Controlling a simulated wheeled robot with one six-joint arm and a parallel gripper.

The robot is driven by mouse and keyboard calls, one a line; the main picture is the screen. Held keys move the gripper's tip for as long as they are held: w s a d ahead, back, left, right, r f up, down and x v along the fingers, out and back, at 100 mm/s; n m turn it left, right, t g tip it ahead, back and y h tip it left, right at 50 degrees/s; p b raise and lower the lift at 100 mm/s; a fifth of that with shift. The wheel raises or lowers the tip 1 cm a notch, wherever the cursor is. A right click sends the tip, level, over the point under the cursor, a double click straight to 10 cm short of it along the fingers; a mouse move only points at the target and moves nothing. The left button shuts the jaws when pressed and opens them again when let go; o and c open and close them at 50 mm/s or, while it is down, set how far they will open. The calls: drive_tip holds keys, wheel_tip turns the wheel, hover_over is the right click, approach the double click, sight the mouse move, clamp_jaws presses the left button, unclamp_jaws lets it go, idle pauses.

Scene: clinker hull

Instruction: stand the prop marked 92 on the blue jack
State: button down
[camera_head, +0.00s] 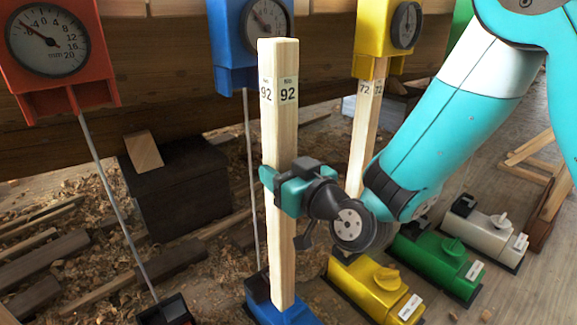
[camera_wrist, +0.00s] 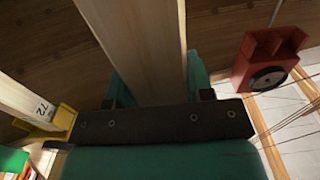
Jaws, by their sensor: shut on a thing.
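The pale wooden prop marked 92 (camera_head: 279,130) stands upright, or nearly so, in the head view. My gripper (camera_head: 284,190) is shut around it a little below mid-height. The blue jack (camera_head: 258,296) is at the bottom of the head view, and the prop's foot overlaps it; whether the foot touches it or hangs just over or in front of it, I cannot tell. The prop's top overlaps the lower part of the blue gauge (camera_head: 233,55). In the wrist view the prop (camera_wrist: 146,45) runs up between the teal fingers (camera_wrist: 198,75).
A prop marked 72 (camera_head: 364,130) stands under the yellow gauge (camera_head: 373,28), right of my prop. Yellow (camera_head: 374,287), green (camera_head: 438,262) and white (camera_head: 487,230) jacks stand to the right. A red gauge (camera_head: 92,85) and dark block (camera_head: 180,190) are left.

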drive_tip(key=shift+p+x, duration=2.1)
drive_tip(key=shift+p, duration=0.15)
wheel_tip(320, 180, down, 7)
drive_tip(key=b, duration=0.6)
drive_tip(key=r+p+x, duration=0.1)
drive_tip(key=p+x, duration=0.5)
drive_tip(key=p, duration=0.5)
drive_tip(key=p+x, duration=0.1)
drive_tip(key=p, duration=0.3)
drive_tip(key=shift+w+a, duration=0.2)
drive_tip(key=shift+w, duration=0.05)
drive_tip(key=shift+w+a+p, duration=0.2)
drive_tip(key=shift+w+p, duration=0.1)
drive_tip(key=shift+p, duration=1.1)
drive_tip(key=shift+s+d+f+b, duration=0.15)
drive_tip(key=shift+s+b, duration=0.1)
drive_tip(key=shift+b, duration=0.7)
drive_tip(key=shift+f+b, duration=0.4)
drive_tip(key=shift+b, duration=0.05)
drive_tip(key=shift+w+p, duration=0.1)
drive_tip(key=shift+p, duration=0.35)
